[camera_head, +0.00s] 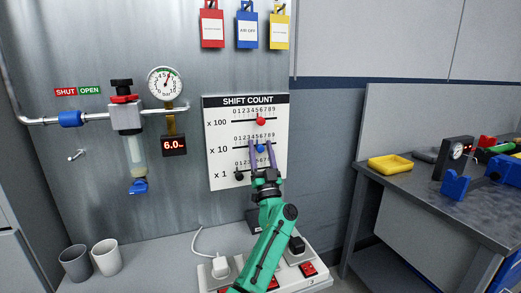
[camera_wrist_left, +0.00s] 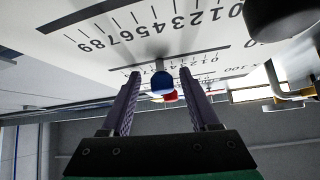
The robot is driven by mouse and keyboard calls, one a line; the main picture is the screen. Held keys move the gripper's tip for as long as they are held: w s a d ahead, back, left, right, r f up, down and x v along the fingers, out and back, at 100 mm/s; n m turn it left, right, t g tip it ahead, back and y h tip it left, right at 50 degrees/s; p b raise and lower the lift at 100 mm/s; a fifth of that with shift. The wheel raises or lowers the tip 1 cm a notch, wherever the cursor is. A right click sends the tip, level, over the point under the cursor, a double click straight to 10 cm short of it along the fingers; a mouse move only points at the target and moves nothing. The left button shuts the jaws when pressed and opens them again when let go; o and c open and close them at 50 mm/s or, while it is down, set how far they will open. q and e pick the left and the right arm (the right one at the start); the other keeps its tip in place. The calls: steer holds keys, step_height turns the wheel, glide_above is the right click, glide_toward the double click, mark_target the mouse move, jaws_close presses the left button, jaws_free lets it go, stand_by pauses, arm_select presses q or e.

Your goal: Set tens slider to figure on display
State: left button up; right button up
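The SHIFT COUNT panel (camera_head: 218,170) on the wall has three slider rows. The tens slider, a blue knob (camera_head: 260,148), is on the x 10 row, right of the scale's middle; its exact digit is hard to read. My left gripper (camera_head: 262,148) is open, with its fingers on either side of the blue knob. In the left wrist view the blue knob (camera_wrist_left: 162,82) shows between the spread fingers, with gaps beside it. A red digital display (camera_head: 174,145) under the gauge reads 6.0 with a small unit. My right gripper is out of view.
A red knob (camera_head: 261,121) is on the x 100 row and a black knob (camera_head: 239,176) at the low end of the x 1 row. A power strip (camera_head: 318,282) and two cups (camera_head: 106,256) are on the counter. A dark box (camera_head: 253,222) is partly hidden behind my arm.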

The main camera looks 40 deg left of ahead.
arm_select(q)
steer(key=b+v, duration=0.1)
steer(key=v, duration=0.6)
steer(key=shift+d+f, duration=0.15)
steer(key=shift+f, duration=0.05)
steer(key=shift+s, duration=0.1)
